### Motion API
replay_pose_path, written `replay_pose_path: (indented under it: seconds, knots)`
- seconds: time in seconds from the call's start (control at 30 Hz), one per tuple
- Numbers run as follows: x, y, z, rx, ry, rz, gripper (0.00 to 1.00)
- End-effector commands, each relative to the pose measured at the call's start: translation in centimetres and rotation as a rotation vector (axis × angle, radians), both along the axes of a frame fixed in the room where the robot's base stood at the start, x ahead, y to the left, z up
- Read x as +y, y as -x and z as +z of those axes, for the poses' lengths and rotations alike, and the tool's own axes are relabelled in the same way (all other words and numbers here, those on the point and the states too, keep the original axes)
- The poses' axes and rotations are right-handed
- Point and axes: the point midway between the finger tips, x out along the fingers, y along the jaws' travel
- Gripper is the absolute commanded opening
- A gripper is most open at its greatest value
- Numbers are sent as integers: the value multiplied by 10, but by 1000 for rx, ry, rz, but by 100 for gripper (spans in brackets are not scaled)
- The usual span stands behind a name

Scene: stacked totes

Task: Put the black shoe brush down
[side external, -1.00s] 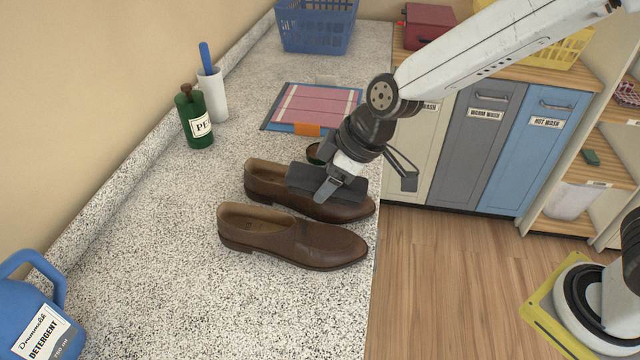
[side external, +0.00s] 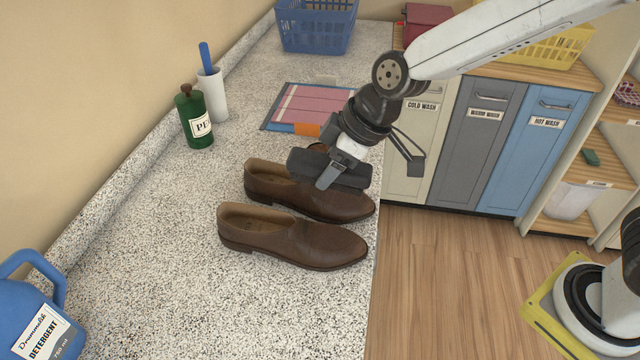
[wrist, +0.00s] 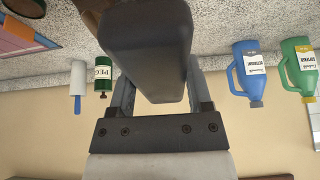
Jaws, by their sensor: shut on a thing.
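The black shoe brush (side external: 309,165) is a dark block held in my gripper (side external: 328,178), above the far brown shoe (side external: 318,200). My gripper is shut on it. In the wrist view the brush (wrist: 146,50) fills the top middle, between the fingers of my gripper (wrist: 158,92). The brush looks raised over the shoe's upper; the brush hides part of the shoe, and I cannot tell the exact gap. The near brown shoe (side external: 292,242) lies beside it on the speckled counter (side external: 150,275).
A pink and blue mat (side external: 308,106) with an orange piece (side external: 307,129) lies behind. A green bottle (side external: 194,118), white holder (side external: 212,95) and blue detergent jug (side external: 35,315) line the wall side. Counter left of the shoes is clear. The counter's edge drops off at right.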

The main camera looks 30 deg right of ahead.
Motion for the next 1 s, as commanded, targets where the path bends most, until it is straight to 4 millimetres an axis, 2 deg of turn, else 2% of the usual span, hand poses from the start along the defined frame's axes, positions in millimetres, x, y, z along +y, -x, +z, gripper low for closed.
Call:
replay_pose_path:
  seconds: [0.27, 0.47, 0.73, 0.9, 1.0]
  knots:
    - [3, 4, -1, 2, 2, 16, 17]
    - [17, 29, -8, 13, 25, 122, 17]
    - [46, 99, -26, 34, 80, 417, 17]
    - [55, 145, -37, 46, 111, 609, 17]
    - [57, 165, -42, 50, 124, 694, 17]
